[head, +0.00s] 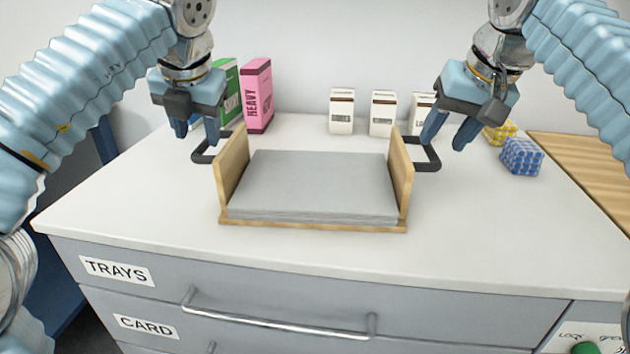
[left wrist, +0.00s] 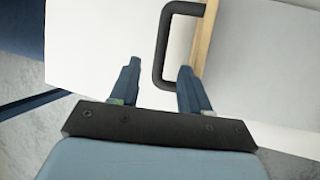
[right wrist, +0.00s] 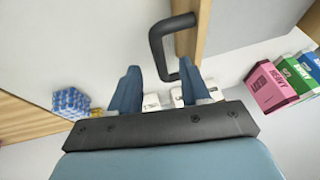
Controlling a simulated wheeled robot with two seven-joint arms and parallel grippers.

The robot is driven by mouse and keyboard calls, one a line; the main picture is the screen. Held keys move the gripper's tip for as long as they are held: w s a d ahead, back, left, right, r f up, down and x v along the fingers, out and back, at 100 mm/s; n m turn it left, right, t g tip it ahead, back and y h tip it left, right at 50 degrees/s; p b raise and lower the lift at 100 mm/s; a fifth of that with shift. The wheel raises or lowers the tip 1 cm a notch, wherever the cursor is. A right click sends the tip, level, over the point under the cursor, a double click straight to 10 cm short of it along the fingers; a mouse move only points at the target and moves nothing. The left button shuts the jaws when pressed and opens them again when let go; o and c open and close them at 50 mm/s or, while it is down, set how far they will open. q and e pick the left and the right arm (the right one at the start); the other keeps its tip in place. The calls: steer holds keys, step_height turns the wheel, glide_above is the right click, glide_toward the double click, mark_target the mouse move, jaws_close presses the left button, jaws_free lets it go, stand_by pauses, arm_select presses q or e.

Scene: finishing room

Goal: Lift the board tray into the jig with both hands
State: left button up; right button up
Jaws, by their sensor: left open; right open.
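The board tray (head: 312,226) has a wooden base and two upright wooden ends, with a grey stack of boards (head: 315,185) lying in it. It stands level on the white worktop. A dark handle sticks out from each end: the left handle (head: 203,158) and the right handle (head: 433,160). My left gripper (head: 197,133) is open and empty above the left handle; in the left wrist view that handle (left wrist: 161,55) shows between the fingertips. My right gripper (head: 447,142) is open and empty by the right handle, which also shows in the right wrist view (right wrist: 155,50). I cannot identify the jig.
Green (head: 229,90) and pink (head: 257,95) boxes stand behind left. Several small white boxes (head: 341,110) stand along the back. Blue (head: 522,157) and yellow patterned blocks sit right, near a wooden surface (head: 585,165). The worktop before the tray is clear; drawers (head: 280,325) lie below.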

mark_target(201, 146)
arm_select(q)
steer(key=x, duration=0.7)
steer(key=shift+w+f, duration=0.1)
steer(key=shift+f, duration=0.15)
arm_select(e)
steer(key=x, duration=0.7)
steer(key=shift+w+f, duration=0.1)
steer(key=shift+f, duration=0.15)
arm_select(q)
jaws_close()
arm_select(e)
jaws_close()
arm_select(q)
steer(key=shift+r, duration=0.15)
arm_select(e)
steer(key=shift+r, duration=0.1)
